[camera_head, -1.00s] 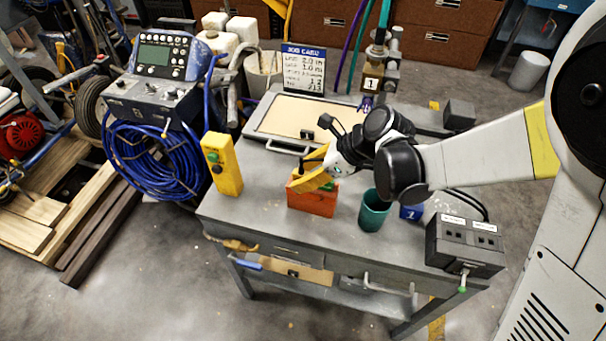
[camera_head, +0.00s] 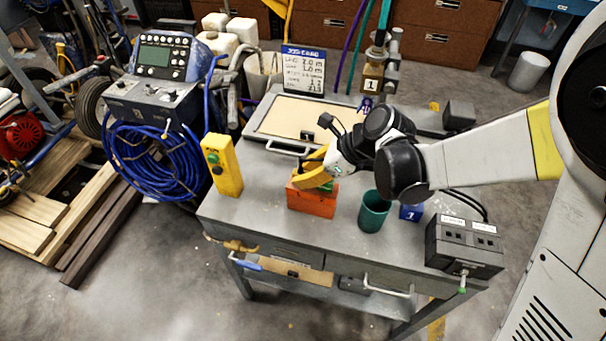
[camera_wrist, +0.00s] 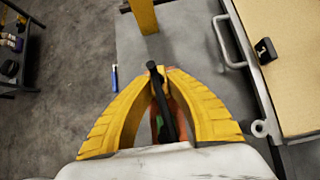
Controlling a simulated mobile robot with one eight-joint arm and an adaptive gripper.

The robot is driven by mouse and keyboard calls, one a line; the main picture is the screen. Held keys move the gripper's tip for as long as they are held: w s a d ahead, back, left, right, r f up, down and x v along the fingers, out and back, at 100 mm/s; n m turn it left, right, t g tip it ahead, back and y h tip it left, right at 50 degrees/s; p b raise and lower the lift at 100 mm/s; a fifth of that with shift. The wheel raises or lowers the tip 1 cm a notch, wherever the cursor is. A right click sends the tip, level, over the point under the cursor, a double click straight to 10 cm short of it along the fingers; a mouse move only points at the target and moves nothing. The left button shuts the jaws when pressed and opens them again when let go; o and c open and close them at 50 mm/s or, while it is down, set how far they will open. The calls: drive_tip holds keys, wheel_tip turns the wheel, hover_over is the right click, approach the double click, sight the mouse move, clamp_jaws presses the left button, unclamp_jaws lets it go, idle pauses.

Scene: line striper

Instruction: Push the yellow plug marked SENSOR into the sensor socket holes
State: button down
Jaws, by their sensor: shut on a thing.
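My gripper (camera_head: 308,180) is over the orange box (camera_head: 312,203) on the grey bench. In the wrist view its yellow fingers (camera_wrist: 158,72) are shut on a thin black stick-like piece (camera_wrist: 163,105) with a rounded end. Its lower part is hidden between the fingers. A black socket box (camera_head: 464,246) with two white labels and dark openings sits at the bench's right front corner; the labels are too small to read. I cannot make out a yellow plug marked SENSOR in either view.
A green cup (camera_head: 373,213) and a blue block (camera_head: 411,212) stand between the orange box and the socket box. A yellow control box (camera_head: 222,166) stands at the left edge. A tan-topped panel (camera_head: 300,118) and a sign (camera_head: 303,70) are behind. The front left bench top is clear.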

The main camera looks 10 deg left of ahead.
drive_tip(key=shift+r, duration=0.4)
drive_tip(key=shift+r+p, duration=1.45)
drive_tip(key=shift+r, duration=0.3)
drive_tip(key=shift+s+f, duration=0.1)
